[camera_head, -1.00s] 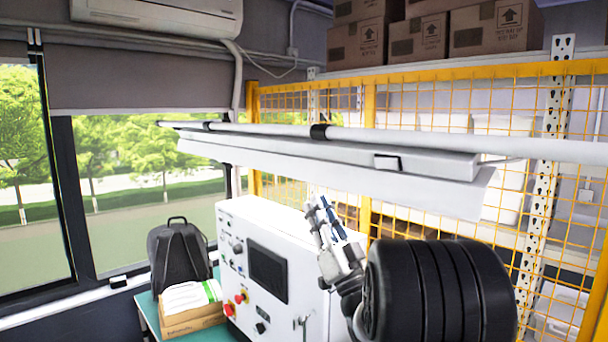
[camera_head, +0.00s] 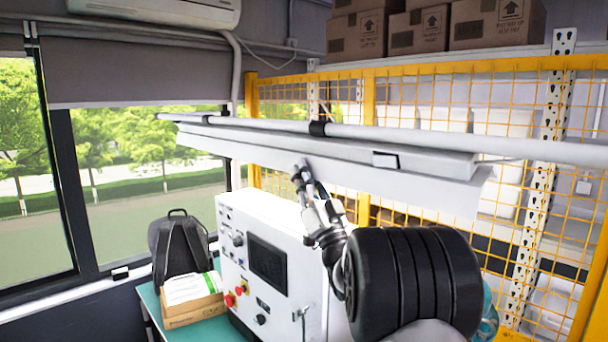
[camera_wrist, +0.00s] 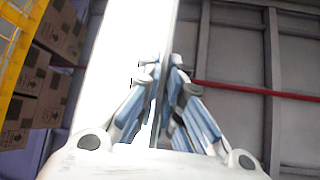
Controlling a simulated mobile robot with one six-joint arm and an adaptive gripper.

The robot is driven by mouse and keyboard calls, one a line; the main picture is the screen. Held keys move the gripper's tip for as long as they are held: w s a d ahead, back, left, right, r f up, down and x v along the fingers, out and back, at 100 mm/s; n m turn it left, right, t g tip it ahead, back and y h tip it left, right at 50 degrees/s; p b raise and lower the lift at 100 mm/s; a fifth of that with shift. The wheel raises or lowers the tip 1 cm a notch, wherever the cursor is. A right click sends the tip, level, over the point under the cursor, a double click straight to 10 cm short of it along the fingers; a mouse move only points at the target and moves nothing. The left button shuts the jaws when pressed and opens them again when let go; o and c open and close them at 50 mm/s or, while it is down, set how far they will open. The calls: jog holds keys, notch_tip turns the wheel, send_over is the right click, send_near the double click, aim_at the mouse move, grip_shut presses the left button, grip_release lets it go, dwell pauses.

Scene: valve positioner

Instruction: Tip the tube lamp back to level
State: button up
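The tube lamp (camera_head: 335,165) is a long white fixture hanging below a pale overhead rail, running from upper left to lower right in the head view. Its broad lower panel slants toward the camera. My gripper (camera_head: 299,168) is raised at the panel's lower edge, around the middle of its length. In the wrist view the lamp (camera_wrist: 120,45) fills the upper middle, and my gripper's fingertips (camera_wrist: 164,68) are close together at its edge. The fingers look shut. I cannot tell whether they touch the panel.
A white control cabinet (camera_head: 285,215) stands below the lamp. A backpack (camera_head: 180,243) and a carton (camera_head: 192,311) are on the green table left of it. Yellow mesh fencing (camera_head: 520,235) stands behind. Cardboard boxes (camera_head: 420,32) sit on a high shelf. The rail (camera_head: 430,142) runs just above the lamp.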

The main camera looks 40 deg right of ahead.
grip_shut()
jog(key=a+m+g+h+b, duration=0.1)
jog(key=m+h, duration=0.1)
jog(key=m, duration=0.1)
jog(key=a+r+m+g+h+b, duration=0.1)
jog(key=m+h, duration=0.1)
jog(key=m, duration=0.1)
jog(key=a+m+g+h+b, duration=0.1)
jog(key=a+m+h, duration=0.1)
jog(key=m, duration=0.1)
jog(key=shift+s+r+g+h, duration=0.3)
jog(key=shift+h, duration=0.1)
jog(key=shift+o, duration=1.2)
grip_release()
jog(key=shift+s+f, duration=0.1)
